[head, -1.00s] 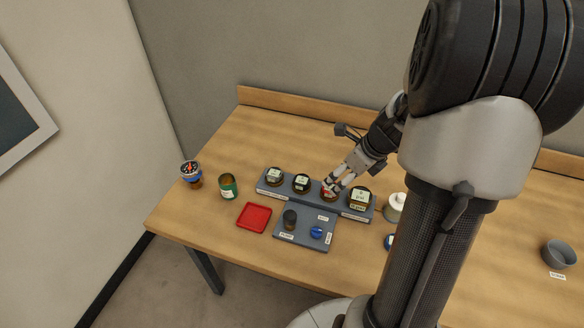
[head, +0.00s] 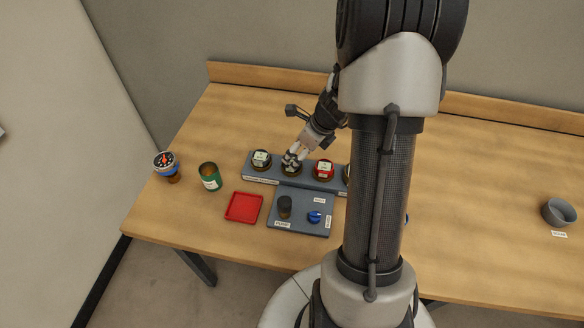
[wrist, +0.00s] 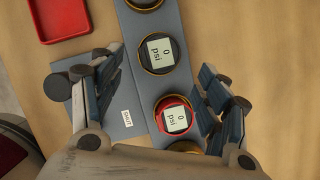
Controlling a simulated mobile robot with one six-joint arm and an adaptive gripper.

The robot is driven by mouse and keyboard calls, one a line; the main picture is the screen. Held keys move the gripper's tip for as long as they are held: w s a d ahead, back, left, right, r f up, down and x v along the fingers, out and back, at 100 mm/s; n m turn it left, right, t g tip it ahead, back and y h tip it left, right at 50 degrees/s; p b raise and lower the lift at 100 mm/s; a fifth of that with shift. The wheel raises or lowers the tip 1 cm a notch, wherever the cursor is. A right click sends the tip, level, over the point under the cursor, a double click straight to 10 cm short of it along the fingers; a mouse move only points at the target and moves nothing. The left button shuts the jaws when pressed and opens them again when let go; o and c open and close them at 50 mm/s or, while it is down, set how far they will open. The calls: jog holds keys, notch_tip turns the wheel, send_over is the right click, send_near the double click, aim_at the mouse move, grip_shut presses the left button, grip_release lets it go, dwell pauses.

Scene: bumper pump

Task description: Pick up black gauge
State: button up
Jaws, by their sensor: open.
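Several round gauges stand in a row on a grey-blue rack (head: 248,180). A dark-faced gauge with a brass rim (wrist: 160,53), reading 0 psi, is second from the left; my gripper partly covers it in the head view. A red-ringed gauge (head: 324,169) is beside it and also shows in the wrist view (wrist: 176,117). The rightmost gauge is mostly hidden by my arm.
A lower grey plate (head: 300,230) holds a black cylinder (head: 285,206) and a blue knob (head: 314,217). A grey bowl (head: 558,212) sits far right.

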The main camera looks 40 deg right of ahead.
aim_at(294, 159)
jog(key=b+x, duration=0.2)
jog(key=x, duration=0.4)
jog(key=shift+w+b, duration=0.1)
jog(key=shift+b, duration=0.3)
jog(key=shift+r, duration=0.15)
jog(key=shift+c, duration=0.5)
jog(key=c, duration=1.2)
jog(key=shift+o, duration=0.2)
jog(key=shift+r, duration=0.1)
